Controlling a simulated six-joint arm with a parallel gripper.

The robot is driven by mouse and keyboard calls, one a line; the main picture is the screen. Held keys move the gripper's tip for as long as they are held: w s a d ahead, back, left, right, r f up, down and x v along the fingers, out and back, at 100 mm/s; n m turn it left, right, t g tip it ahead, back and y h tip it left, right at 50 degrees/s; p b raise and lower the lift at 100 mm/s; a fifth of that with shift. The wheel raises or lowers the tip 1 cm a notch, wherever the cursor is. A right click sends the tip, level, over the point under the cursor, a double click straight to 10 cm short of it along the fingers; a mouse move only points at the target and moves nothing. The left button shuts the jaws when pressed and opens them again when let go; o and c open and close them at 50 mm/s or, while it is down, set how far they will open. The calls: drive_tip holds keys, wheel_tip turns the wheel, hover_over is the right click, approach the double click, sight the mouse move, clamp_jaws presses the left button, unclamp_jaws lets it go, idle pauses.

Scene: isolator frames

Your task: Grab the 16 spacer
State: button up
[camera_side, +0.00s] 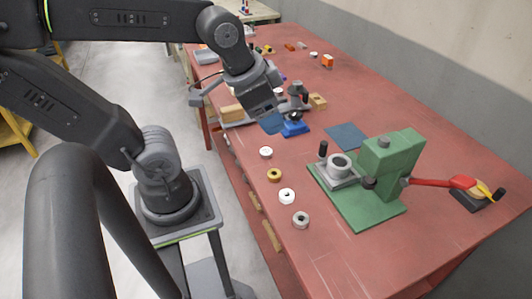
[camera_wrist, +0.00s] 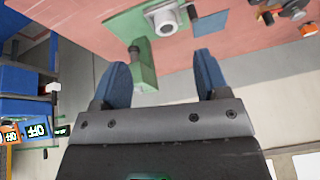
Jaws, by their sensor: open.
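Several small ring-shaped spacers stand in a row along the table's near left edge in the side view: a white one (camera_side: 266,152), a yellow one (camera_side: 274,175), another white one (camera_side: 287,196) and a greyish-white one (camera_side: 301,220). No size marking can be read, so I cannot tell which is the 16. My gripper (camera_wrist: 162,72) has its two blue fingers wide apart with nothing between them in the wrist view. In the side view it is above the table, behind the row of rings. I cannot make out any of these loose rings in the wrist view.
A green press fixture (camera_side: 386,157) with a red-handled lever (camera_side: 440,183) stands right of the rings; it also shows in the wrist view (camera_wrist: 143,70). A blue mat (camera_side: 347,136) lies behind it. The red table (camera_side: 335,250) is clear in front.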

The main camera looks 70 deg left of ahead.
drive_tip(key=w+a+f+m+g, duration=0.3)
drive_tip(key=w+a+f+m, duration=0.15)
drive_tip(key=a+m, duration=0.4)
drive_tip(key=m+g, duration=0.2)
drive_tip(key=m, duration=0.7)
approach(265, 150)
wheel_tip(265, 150, down, 9)
drive_tip(key=shift+f, duration=0.1)
drive_tip(key=c, duration=1)
drive_tip(key=shift+w, duration=0.1)
